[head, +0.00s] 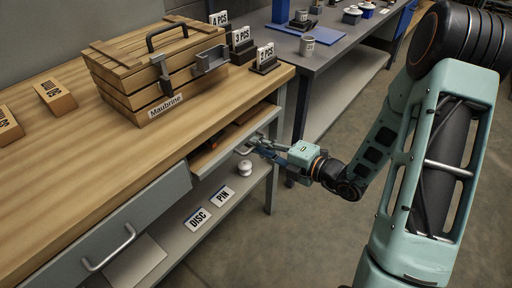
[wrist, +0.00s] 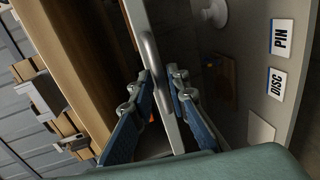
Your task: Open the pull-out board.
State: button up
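The pull-out board (head: 208,157) sits under the right end of the wooden bench top. A strip of its wooden surface shows behind its grey front, with a dark and orange item on it. Its metal handle (head: 243,149) is on the front; in the wrist view the handle (wrist: 151,55) runs between my fingertips. My gripper (head: 258,146) reaches in from the right at the handle. In the wrist view its two blue fingers (wrist: 161,80) lie close on either side of the handle bar and look closed on it; exact contact is hard to see.
A closed grey drawer (head: 120,225) with a handle is at the left. A shelf below holds PIN (head: 222,195) and DISC (head: 198,218) labels and a white insulator (head: 245,168). A wooden case (head: 150,75) stands on the bench. Open floor lies in front.

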jog(key=shift+x, duration=0.8)
jog(key=shift+c, duration=0.6)
grip_shut()
